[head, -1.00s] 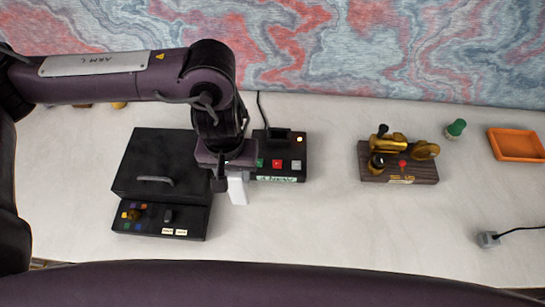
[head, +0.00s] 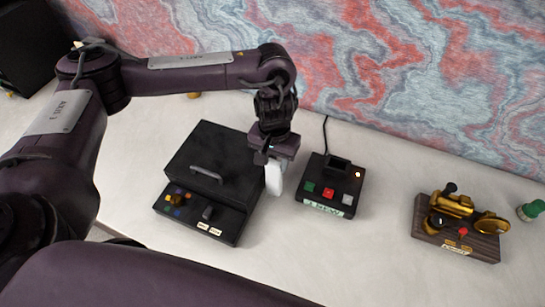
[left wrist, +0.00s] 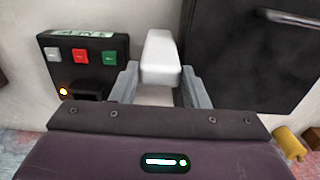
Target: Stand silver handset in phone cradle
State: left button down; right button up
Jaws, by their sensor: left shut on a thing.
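The silver handset (head: 274,178) looks pale, almost white, and hangs below my left gripper (head: 273,160) in the head view. In the left wrist view the handset (left wrist: 161,58) sits between the two grey fingers of my left gripper (left wrist: 160,88), which is shut on it. The phone cradle (head: 331,185) is a black box with green, red and white buttons, an orange light and a dark raised slot at its back. It stands just right of the handset in the head view, and at the left of the left wrist view (left wrist: 88,65). The handset is apart from the slot. My right gripper is out of view.
A black case with a handle (head: 215,165) and a panel of knobs stands close left of the handset. A wooden block with brass parts (head: 458,240) and a green knobbed thing (head: 531,210) are at the right. Bare desk lies between the cradle and the block.

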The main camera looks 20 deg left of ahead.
aim_at(272, 158)
pick_arm(q)
jog(key=shift+w+a+f, duration=0.5)
jog(key=shift+w+f, duration=0.25)
jog(key=shift+f, duration=0.15)
jog(key=shift+w+a+f, duration=0.1)
jog(key=shift+w+a, duration=0.05)
jog(key=shift+w, duration=0.1)
jog(key=shift+s+f, duration=0.1)
jog(key=c, duration=0.8)
grip_release()
